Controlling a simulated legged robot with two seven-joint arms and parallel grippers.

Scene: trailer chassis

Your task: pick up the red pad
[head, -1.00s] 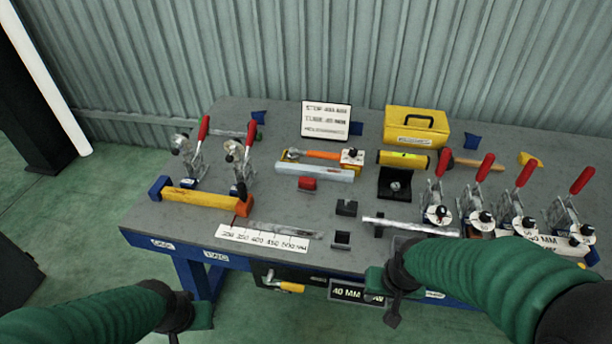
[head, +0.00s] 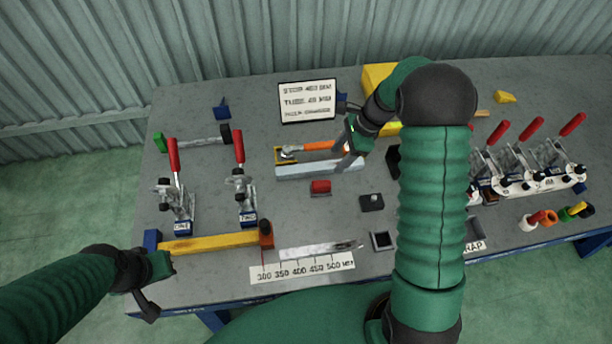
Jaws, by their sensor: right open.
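The red pad (head: 320,187) is a small red block lying on the grey bench top (head: 220,210), in front of a light grey bar (head: 318,170). My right gripper (head: 350,156) is open, above and to the right of the pad, over the right end of the bar. It is apart from the pad and holds nothing that I can see. My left gripper (head: 158,282) is low at the left, near the bench's front left corner; its jaws are too unclear to tell their state.
Two red-handled toggle clamps (head: 178,195) stand at the left behind a yellow level (head: 210,241). A ruler strip (head: 302,268) lies at the front. An orange-handled tool (head: 320,146) lies behind the bar. More clamps (head: 545,160) stand at the right. Bench around the pad's left is clear.

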